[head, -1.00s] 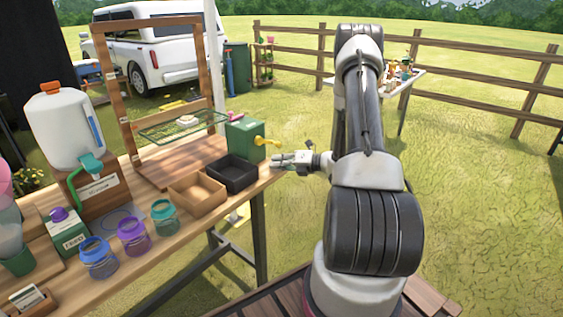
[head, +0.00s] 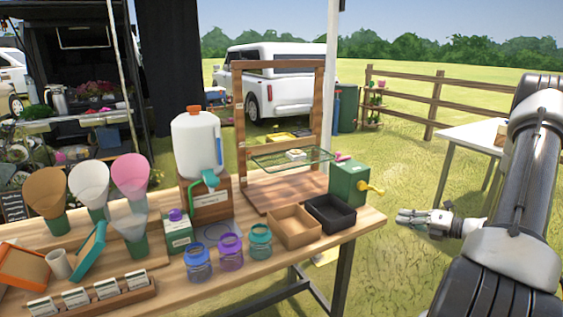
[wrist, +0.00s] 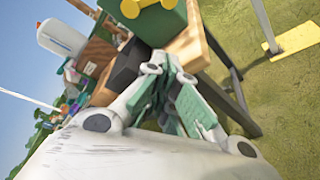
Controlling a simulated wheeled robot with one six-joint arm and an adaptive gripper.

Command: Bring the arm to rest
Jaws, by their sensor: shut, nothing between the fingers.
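My gripper (head: 408,216) is to the right of the wooden table's right end in the head view, over the grass and apart from the table. Its fingers point left, toward the table. In the wrist view my gripper (wrist: 178,112) shows close up, its fingers together and nothing between them. My arm is bent at the right edge of the head view. The green box with a yellow crank (head: 350,184) stands on the table's right end, left of the gripper. The box also shows beyond the fingers in the wrist view (wrist: 158,26).
The table (head: 345,228) bears a black tray (head: 330,214), a brown tray (head: 293,227), several jars, a white water jug (head: 196,146) and paper cones. A wooden frame (head: 320,120) with a green mesh stands on it. A white table (head: 470,137) stands behind my arm. Grass between is free.

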